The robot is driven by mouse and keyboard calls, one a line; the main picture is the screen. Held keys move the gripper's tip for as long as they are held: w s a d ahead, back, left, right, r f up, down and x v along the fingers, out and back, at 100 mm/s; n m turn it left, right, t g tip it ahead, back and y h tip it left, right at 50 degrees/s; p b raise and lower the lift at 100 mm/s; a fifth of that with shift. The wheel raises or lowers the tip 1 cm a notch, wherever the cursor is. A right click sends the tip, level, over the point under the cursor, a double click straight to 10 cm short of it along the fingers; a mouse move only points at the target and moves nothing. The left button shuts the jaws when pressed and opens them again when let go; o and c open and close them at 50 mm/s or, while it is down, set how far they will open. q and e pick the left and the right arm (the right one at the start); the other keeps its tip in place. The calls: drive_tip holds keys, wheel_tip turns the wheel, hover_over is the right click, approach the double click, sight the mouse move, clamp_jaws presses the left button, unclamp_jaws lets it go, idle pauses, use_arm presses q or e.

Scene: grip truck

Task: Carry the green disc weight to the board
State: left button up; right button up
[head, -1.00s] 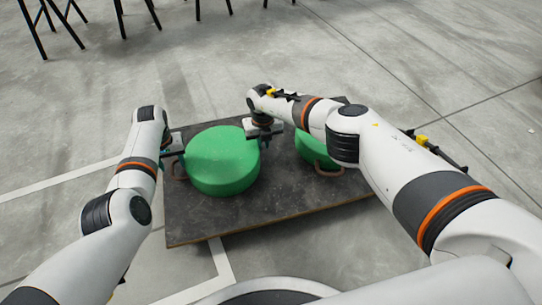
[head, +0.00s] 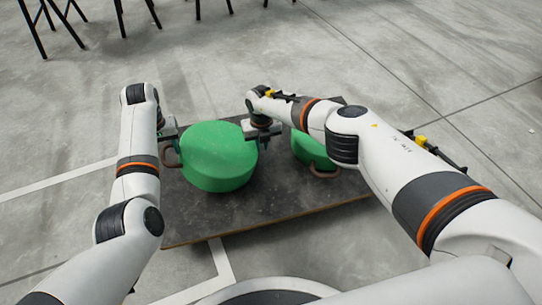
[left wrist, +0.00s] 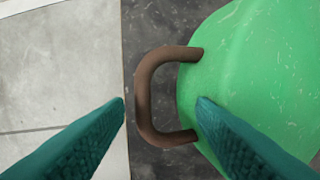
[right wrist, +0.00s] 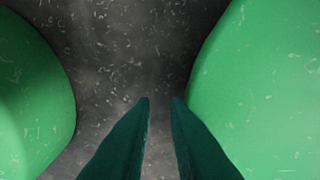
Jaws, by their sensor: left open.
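A large green disc weight (head: 217,165) with brown side handles sits on or just above the dark board (head: 270,205) in the head view. My left gripper (left wrist: 161,102) is open. In its wrist view, the disc's left handle (left wrist: 145,92) lies between the fingertips, and the disc (left wrist: 250,70) fills the right side. I cannot tell whether the fingers touch the handle. My right gripper (right wrist: 161,100) is at the disc's right side. Its fingertips are a narrow gap apart, with no handle seen between them. In that view green surfaces flank it, with dark board between.
A second green disc (head: 312,152) with a brown handle sits on the board to the right, partly behind my right arm. Black stand legs (head: 60,25) stand on the floor at the upper left. The grey floor around the board is mostly clear.

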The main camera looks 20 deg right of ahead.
drive_tip(key=shift+w+a+r, duration=0.1)
drive_tip(key=shift+a+r, duration=0.15)
drive_tip(key=shift+a, duration=0.2)
use_arm(q)
drive_tip(key=shift+s+d+r, duration=0.1)
drive_tip(key=shift+d+r, duration=0.2)
drive_tip(key=shift+r, duration=0.3)
use_arm(e)
drive_tip(key=shift+o, duration=0.6)
